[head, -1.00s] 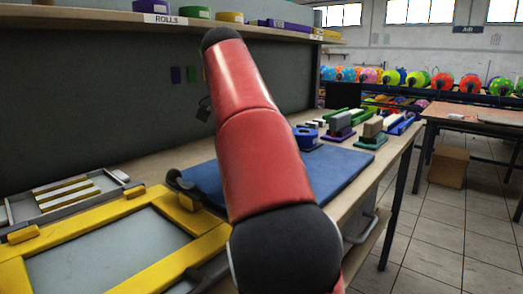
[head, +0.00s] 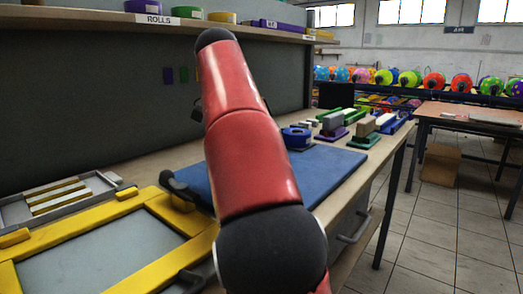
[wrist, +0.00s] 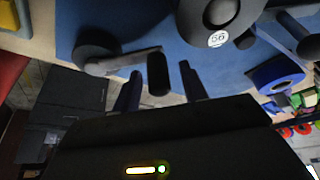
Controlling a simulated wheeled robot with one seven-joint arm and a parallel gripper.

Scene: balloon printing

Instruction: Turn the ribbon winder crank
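In the wrist view a crank with a dark round hub (wrist: 97,48), a grey arm (wrist: 125,62) and a black upright handle (wrist: 158,73) stands over the blue mat. My gripper (wrist: 160,88) is open, its two dark fingers apart, one on each side of the handle in the picture. I cannot tell whether either finger touches it. A dark round part with a "56" label (wrist: 222,18) is beside the crank. In the head view my red arm covers this spot, and neither gripper nor crank shows there.
The blue mat (head: 325,178) lies on the workbench. A yellow frame (head: 95,224) lies at left, and a blue roll (head: 297,138) and several stamps (head: 364,130) stand behind the mat. A shelf (head: 225,24) runs above. The tiled floor at right is open beyond a cardboard box (head: 440,165).

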